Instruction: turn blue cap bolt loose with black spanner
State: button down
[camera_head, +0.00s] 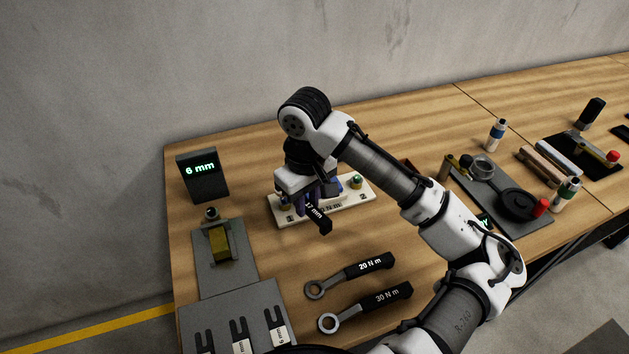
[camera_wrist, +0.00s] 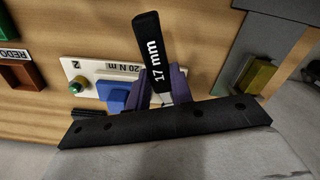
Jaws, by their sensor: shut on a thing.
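My gripper (camera_head: 312,200) is shut on the black spanner (camera_head: 319,218), whose handle reads "17 mm". In the wrist view, the purple fingers (camera_wrist: 161,90) grip the spanner (camera_wrist: 150,48) with its handle pointing up the picture. The gripper is over the white plate (camera_head: 348,205), which also shows in the wrist view (camera_wrist: 97,68) and reads "20 N m". A blue block-like part (camera_wrist: 115,96) is beside the fingers; I cannot tell whether it is the blue cap. A green-capped bolt (camera_wrist: 80,86) is at the plate's end. The spanner's jaw is hidden, so its contact with any bolt cannot be told.
Two ring wrenches, marked 20 N m (camera_head: 350,275) and 30 N m (camera_head: 366,307), lie in front. A display (camera_head: 203,174) reads "6 mm". A grey fixture with a brass block (camera_head: 220,245) is at left. Bottles and a dark tray (camera_head: 522,215) are at right.

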jog(key=s+a+f+m+p, duration=0.1)
jog(key=a+m+p, duration=0.2)
jog(key=a+m, duration=0.2)
jog(key=m, duration=0.3)
jog(key=shift+s+a, duration=0.3)
jog(key=shift+a, duration=0.1)
jog(key=shift+f, duration=0.2)
dwell(0.7)
jog(key=shift+f, duration=0.4)
jog(key=shift+f, duration=0.25)
dwell(1.1)
jog(key=shift+f, duration=0.15)
